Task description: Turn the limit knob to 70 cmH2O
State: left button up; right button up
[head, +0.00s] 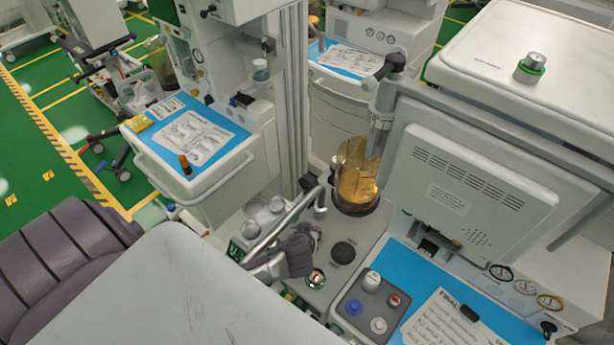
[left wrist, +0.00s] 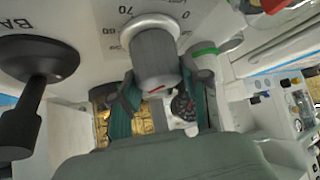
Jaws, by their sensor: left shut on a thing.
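The limit knob (left wrist: 157,55) is a grey ribbed cylinder on a pale ring, with a printed scale around it in the left wrist view. The figures 70 and 0 can be read near its rim. My left gripper (left wrist: 158,95) is shut on it, one finger on each side. Which figure the knob points to cannot be told. In the head view my left gripper (head: 306,243) is at the machine's middle panel, and its dark body hides the knob. My right gripper is not in view.
A black round knob (head: 343,252) is just right of my left gripper; a black part (left wrist: 40,65) stands close in the left wrist view. A canister of amber granules (head: 357,180) stands behind. A grey tray (head: 362,315) with several small items is at the front right.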

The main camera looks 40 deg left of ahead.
pick_arm(q)
jog(key=o, duration=1.2)
jog(key=shift+s+f, duration=0.1)
jog(key=shift+c, duration=0.2)
jog(key=v, duration=1.2)
